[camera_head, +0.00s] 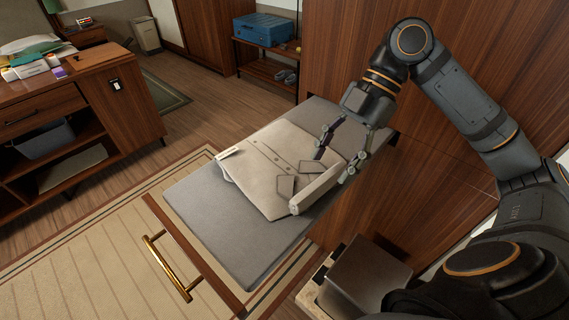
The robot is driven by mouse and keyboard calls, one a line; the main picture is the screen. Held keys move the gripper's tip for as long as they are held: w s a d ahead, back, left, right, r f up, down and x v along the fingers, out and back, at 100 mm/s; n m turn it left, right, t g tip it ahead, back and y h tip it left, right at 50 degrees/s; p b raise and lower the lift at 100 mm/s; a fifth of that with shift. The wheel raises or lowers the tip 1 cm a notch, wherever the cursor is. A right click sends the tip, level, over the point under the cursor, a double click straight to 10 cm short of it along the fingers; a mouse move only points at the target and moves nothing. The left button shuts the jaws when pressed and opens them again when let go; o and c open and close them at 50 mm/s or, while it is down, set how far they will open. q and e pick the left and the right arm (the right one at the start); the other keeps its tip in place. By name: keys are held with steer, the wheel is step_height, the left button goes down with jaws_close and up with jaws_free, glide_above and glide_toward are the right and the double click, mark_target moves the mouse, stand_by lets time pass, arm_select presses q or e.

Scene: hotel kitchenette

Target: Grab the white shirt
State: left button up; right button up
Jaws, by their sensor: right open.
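My left gripper is not in view.
The drawer front (190,250) carries a brass handle (168,270). A wooden cabinet (430,150) rises behind my right arm. A wooden counter (90,90) with small items stands at the left. A blue case (263,29) sits on a rack at the back. Patterned rug (90,255) lies left of the drawer.

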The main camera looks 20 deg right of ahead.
mark_target(320, 181)
steer(key=x, duration=0.4)
steer(key=shift+w+f, duration=0.15)
steer(key=shift+w, duration=0.05)
steer(key=shift+a+f, duration=0.15)
steer(key=shift+f, duration=0.05)
steer(key=shift+s, duration=0.1)
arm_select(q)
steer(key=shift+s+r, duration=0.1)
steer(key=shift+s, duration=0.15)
arm_select(e)
jaws_close()
